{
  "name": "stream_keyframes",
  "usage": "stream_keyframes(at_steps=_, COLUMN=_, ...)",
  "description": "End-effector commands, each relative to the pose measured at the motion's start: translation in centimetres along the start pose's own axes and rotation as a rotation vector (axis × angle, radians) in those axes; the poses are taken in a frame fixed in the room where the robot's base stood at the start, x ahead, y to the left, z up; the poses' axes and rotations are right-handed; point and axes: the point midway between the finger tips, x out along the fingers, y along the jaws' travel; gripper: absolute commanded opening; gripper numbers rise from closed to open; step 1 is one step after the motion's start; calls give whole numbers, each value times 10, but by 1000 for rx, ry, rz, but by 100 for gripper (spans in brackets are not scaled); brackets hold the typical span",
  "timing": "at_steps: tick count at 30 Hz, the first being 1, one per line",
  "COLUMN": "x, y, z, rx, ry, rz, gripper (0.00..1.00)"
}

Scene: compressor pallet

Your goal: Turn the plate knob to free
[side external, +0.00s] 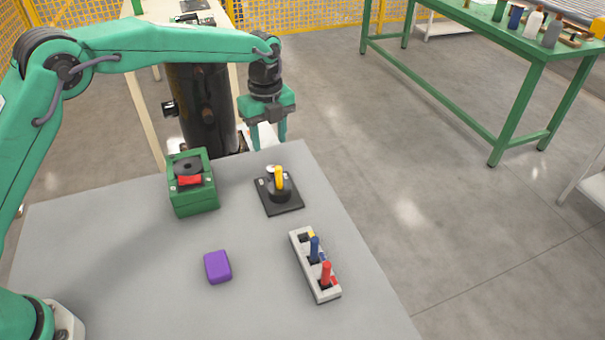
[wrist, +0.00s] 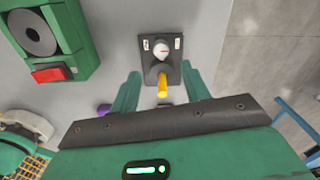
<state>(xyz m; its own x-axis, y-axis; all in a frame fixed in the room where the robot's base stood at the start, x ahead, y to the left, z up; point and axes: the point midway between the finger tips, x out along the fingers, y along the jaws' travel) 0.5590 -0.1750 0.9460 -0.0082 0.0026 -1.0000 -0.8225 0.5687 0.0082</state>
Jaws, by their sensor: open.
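The plate knob is a yellow lever (side external: 278,177) on a black plate (side external: 287,207) near the back right of the grey table. In the wrist view the yellow lever (wrist: 162,86) points toward my gripper, and the black plate (wrist: 172,60) carries small white labels at its far corners and a round white piece. The label text is too small to read. My gripper (side external: 268,143) is above and behind the plate in the side view, apart from it. In the wrist view its fingers (wrist: 161,88) are spread on either side of the lever, with nothing held.
A green box (side external: 194,196) with a red switch and dark disc stands left of the plate. A purple block (side external: 217,267) lies nearer the front. A grey rack (side external: 322,287) with blue and red pegs is at front right. The table between them is clear.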

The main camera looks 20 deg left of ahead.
Motion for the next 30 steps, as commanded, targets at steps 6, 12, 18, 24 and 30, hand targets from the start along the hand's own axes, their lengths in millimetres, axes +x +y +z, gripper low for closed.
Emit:
stream_keyframes(at_steps=6, x=5, y=-3, z=-1, rx=26, ry=2, rz=5, gripper=47)
stream_keyframes(at_steps=12, x=9, y=-2, z=-1, rx=24, ry=2, rz=7, gripper=47)
stream_keyframes(at_steps=18, x=25, y=-2, z=-1, rx=23, ry=2, rz=8, gripper=47)
stream_keyframes(at_steps=24, x=50, y=-2, z=-1, rx=23, ry=2, rz=7, gripper=47)
stream_keyframes(at_steps=30, x=71, y=-2, z=-1, rx=22, ry=2, rz=7, gripper=47)
